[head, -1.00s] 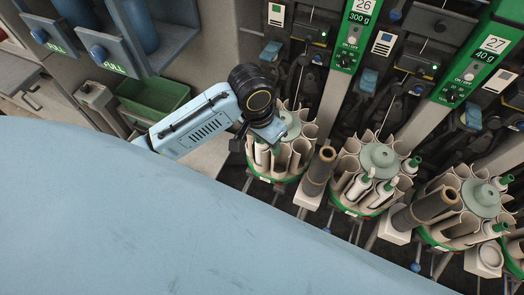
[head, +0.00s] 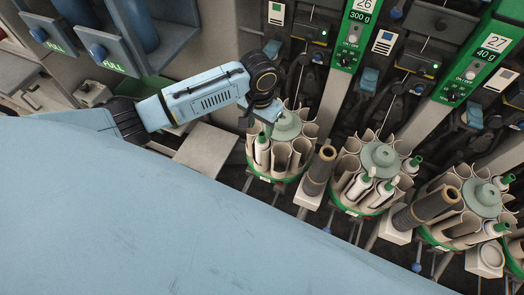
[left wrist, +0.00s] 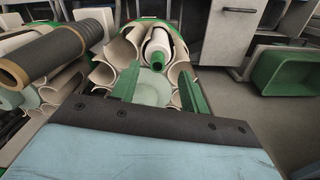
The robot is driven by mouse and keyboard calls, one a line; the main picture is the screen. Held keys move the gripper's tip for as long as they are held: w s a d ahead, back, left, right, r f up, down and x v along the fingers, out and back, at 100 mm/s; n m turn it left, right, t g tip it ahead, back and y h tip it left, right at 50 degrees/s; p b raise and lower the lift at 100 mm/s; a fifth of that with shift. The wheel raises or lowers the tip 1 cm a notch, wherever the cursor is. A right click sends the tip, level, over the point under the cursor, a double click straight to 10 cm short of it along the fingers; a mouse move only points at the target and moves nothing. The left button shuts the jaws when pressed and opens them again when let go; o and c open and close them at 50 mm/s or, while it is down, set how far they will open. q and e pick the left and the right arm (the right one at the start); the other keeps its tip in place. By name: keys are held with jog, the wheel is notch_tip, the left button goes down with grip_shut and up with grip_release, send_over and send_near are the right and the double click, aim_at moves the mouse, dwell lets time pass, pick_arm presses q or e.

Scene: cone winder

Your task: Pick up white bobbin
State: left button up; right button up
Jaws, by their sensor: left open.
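A white bobbin (head: 262,153) with a green tip stands in a pocket of the leftmost round magazine (head: 285,127). In the left wrist view the white bobbin (left wrist: 158,44) lies beyond and between my green fingertips, its green tip towards me. My left gripper (head: 268,113) is above the back left rim of that magazine; its fingers are mostly hidden in the head view. My right gripper is not in view.
More magazines with white bobbins (head: 378,160) stand to the right. Dark yarn-wound tubes (head: 319,170) stand between them, close to the pockets. Green numbered panels (head: 355,35) rise behind. A green bin (left wrist: 283,77) shows at the right of the left wrist view.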

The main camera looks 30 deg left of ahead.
aim_at(262, 134)
pick_arm(q)
jog(key=f, duration=0.5)
jog(key=shift+w+d, duration=0.2)
jog(key=shift+w, duration=0.05)
jog(key=shift+c, duration=0.2)
jog(key=c, duration=0.9)
jog(key=shift+c, duration=0.2)
